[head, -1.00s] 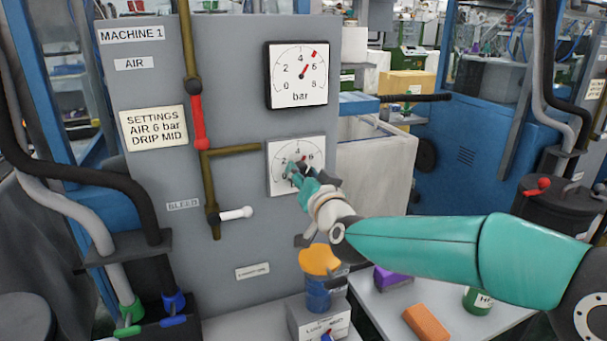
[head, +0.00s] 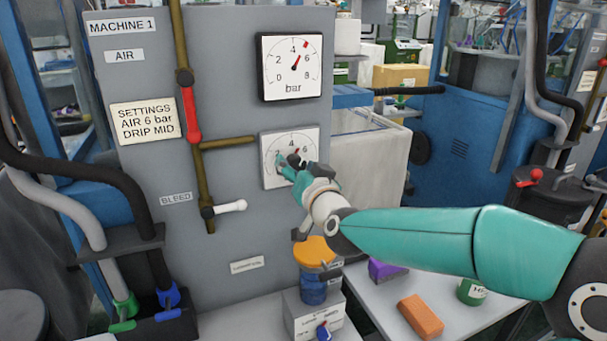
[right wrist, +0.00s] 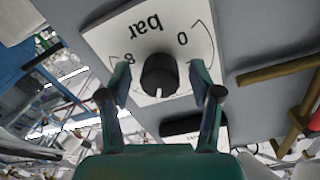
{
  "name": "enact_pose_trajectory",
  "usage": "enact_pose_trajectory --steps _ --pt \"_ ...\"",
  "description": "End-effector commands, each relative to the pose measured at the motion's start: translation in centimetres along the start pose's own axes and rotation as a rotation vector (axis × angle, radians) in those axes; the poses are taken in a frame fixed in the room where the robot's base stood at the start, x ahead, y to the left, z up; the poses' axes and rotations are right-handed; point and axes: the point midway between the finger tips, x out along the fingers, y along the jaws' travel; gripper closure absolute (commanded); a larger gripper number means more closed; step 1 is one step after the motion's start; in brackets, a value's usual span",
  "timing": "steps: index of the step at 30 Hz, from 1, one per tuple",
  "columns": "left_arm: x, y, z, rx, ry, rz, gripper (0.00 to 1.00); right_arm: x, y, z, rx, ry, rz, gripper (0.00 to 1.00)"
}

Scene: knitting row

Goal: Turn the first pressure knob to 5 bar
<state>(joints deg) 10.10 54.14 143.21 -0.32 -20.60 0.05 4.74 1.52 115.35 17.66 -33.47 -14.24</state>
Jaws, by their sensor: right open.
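The black pressure knob (right wrist: 159,74) sits on a white dial plate (head: 310,138) marked in bar, low on the grey panel of Machine 1. In the right wrist view its white mark points toward the bottom of the picture, away from the word "bar". My right gripper (right wrist: 163,88) is open, with one finger on each side of the knob; I cannot tell whether they touch it. In the head view the gripper (head: 290,168) partly hides knob and dial. Above, a black-framed gauge (head: 290,85) has its red needle between 4 and 6. My left gripper is not in view.
A settings sign (head: 143,121) reads air 6 bar, drip mid. A red-handled valve (head: 191,115) and a white bleed lever (head: 231,206) are left of the dial. Below stand an orange-topped blue cup (head: 314,285), an orange block (head: 420,316) and a green can (head: 472,291).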

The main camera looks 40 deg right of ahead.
Motion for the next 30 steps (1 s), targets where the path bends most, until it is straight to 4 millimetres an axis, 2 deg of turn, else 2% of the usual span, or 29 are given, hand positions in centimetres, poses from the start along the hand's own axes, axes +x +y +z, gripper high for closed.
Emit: enact_pose_trajectory --steps 5,18,24,30 --pt "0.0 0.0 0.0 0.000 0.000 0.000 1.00 -1.9 0.0 -0.1 0.000 0.002 -0.001 0.36" --pt "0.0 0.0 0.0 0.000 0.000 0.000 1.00 -10.1 -0.1 0.0 0.001 0.002 -0.002 0.36" --pt "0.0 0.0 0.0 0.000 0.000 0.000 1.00 -11.7 0.0 0.1 0.000 0.000 -0.002 0.36" --pt "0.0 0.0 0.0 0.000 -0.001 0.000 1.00 -11.8 0.0 0.2 0.000 -0.001 -0.001 0.36"
